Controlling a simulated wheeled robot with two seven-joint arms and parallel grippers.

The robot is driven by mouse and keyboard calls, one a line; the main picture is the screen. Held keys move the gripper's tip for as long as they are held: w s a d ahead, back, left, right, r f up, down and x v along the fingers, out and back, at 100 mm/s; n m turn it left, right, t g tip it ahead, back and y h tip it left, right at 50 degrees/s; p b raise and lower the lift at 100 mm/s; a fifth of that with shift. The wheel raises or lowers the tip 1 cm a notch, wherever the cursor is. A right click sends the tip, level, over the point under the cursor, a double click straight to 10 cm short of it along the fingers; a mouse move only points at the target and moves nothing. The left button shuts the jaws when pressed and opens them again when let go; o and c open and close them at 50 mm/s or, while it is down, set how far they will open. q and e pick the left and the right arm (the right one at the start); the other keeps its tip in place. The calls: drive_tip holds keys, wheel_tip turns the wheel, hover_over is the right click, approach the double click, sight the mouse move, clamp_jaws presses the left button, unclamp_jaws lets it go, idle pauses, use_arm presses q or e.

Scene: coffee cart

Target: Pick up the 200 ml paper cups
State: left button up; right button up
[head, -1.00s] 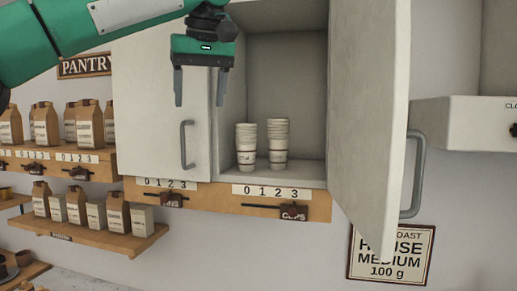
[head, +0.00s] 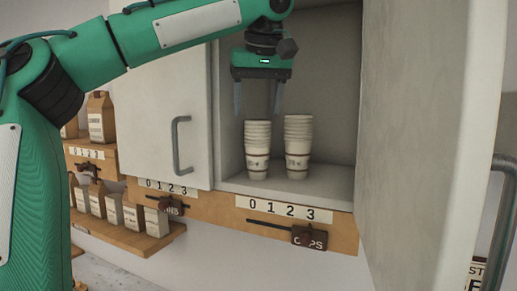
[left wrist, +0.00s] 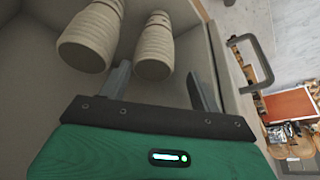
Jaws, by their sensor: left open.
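Two stacks of white paper cups stand side by side inside the open cabinet, a left stack (head: 257,150) and a right stack (head: 297,148). Each has a printed label too small to read, so I cannot tell which is 200 ml. My left gripper (head: 258,112) is open and empty, fingers pointing down, at the left stack's top in the picture. In the left wrist view, one stack (left wrist: 154,45) lies beyond the gap between the fingers (left wrist: 162,88), and the other (left wrist: 92,36) is beside it, outside the gap. My right gripper is not in view.
The cabinet floor (head: 325,188) is bare around the stacks. A shut door with a handle (head: 176,146) is at the left, and an open door (head: 420,120) swings out at the right. A numbered rail with a slider (head: 309,237) runs below. Shelves with paper bags (head: 100,118) are further left.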

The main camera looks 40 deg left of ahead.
sight(258, 138)
use_arm(q)
drive_tip(key=shift+w+a+f+p, duration=0.15)
drive_tip(key=shift+w+a+f, duration=0.2)
drive_tip(key=shift+f, duration=0.3)
drive_tip(key=shift+w+a+f+p, duration=0.2)
drive_tip(key=shift+w+f, duration=0.25)
drive_tip(key=shift+f, duration=0.15)
drive_tip(key=shift+a+f+p, duration=0.1)
drive_tip(key=shift+f+p, duration=0.4)
drive_tip(key=shift+f, duration=0.15)
drive_tip(key=p+x, duration=0.2)
drive_tip(key=x, duration=0.2)
drive_tip(key=shift+f, duration=0.1)
drive_tip(key=shift+w+f, duration=0.1)
drive_tip(key=shift+f, duration=0.1)
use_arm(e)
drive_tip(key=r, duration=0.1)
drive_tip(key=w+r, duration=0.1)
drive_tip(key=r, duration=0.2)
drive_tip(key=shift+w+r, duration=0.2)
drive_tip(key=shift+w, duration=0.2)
use_arm(q)
drive_tip(key=shift+r, duration=0.1)
drive_tip(key=shift+c, duration=1.3)
drive_tip(key=shift+d, duration=0.25)
drive_tip(key=c, duration=0.5)
drive_tip(key=shift+a, duration=0.1)
drive_tip(key=shift+c, duration=0.2)
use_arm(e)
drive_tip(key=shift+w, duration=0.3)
